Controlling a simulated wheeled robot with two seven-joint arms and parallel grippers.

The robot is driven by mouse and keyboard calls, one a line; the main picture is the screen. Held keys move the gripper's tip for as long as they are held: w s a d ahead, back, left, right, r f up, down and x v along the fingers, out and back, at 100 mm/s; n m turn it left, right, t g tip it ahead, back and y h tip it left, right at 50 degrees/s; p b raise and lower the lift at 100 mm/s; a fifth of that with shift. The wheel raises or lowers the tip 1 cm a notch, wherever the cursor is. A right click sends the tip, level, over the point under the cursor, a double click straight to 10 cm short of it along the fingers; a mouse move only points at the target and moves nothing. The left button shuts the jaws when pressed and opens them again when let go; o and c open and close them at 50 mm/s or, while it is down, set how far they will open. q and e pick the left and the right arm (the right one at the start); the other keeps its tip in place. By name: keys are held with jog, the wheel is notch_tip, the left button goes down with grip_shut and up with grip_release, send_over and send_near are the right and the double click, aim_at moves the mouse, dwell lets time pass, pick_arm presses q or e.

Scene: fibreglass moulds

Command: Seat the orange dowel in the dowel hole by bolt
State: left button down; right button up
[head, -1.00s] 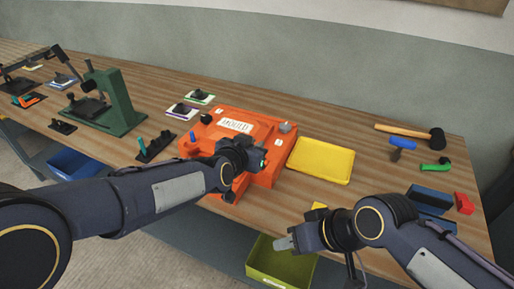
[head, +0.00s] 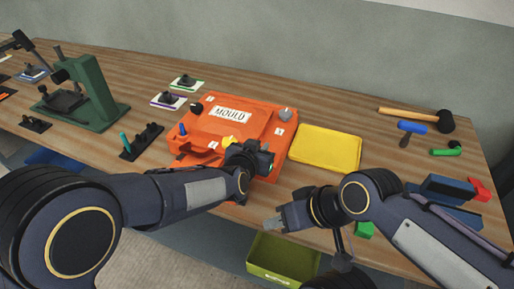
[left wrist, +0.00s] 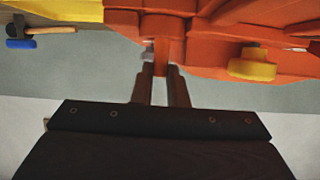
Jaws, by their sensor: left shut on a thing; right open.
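The orange mould (head: 208,124) with a "MOULD" label lies on the bench in the head view. My left gripper (head: 268,160) is at its front right edge. In the left wrist view, the left gripper (left wrist: 162,75) is shut on a narrow orange piece, apparently the orange dowel (left wrist: 162,52), pointing at the mould (left wrist: 215,30). Whether its tip touches the mould cannot be told. The dowel hole is not distinguishable. On the mould are a yellow knob (head: 229,142), a blue pin (head: 183,129) and a grey knob (head: 285,114). My right gripper (head: 272,223) is open and empty, by the bench's front edge.
A yellow tray (head: 328,166) lies right of the mould. A black rack (head: 142,143) and a green press (head: 95,93) stand left. A green bin (head: 283,262) is below the bench.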

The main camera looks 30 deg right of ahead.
pick_arm(q)
jog(key=c, duration=1.7)
grip_release()
jog(key=v, duration=1.2)
jog(key=a+r+n+g+y, duration=0.1)
jog(key=a+n, duration=0.2)
jog(key=a, duration=0.9)
jog(key=a+r+n+y, duration=0.1)
jog(key=a+n+y, duration=0.15)
jog(key=a, duration=0.95)
jog(key=s+a+f+n+y, duration=0.1)
jog(key=s+a+n, duration=0.1)
jog(key=s+a, duration=0.3)
jog(key=s+a+f+n+g+y, duration=0.1)
jog(key=s+a+f+n, duration=0.1)
jog(key=s+a, duration=0.3)
jog(key=s+a+f+n+g+y, duration=0.1)
jog(key=s+a+n, duration=0.1)
jog(key=s+a, duration=0.2)
jog(key=shift+s+a+f, duration=0.25)
jog(key=shift+s+a, duration=0.15)
jog(key=shift+a, duration=0.35)
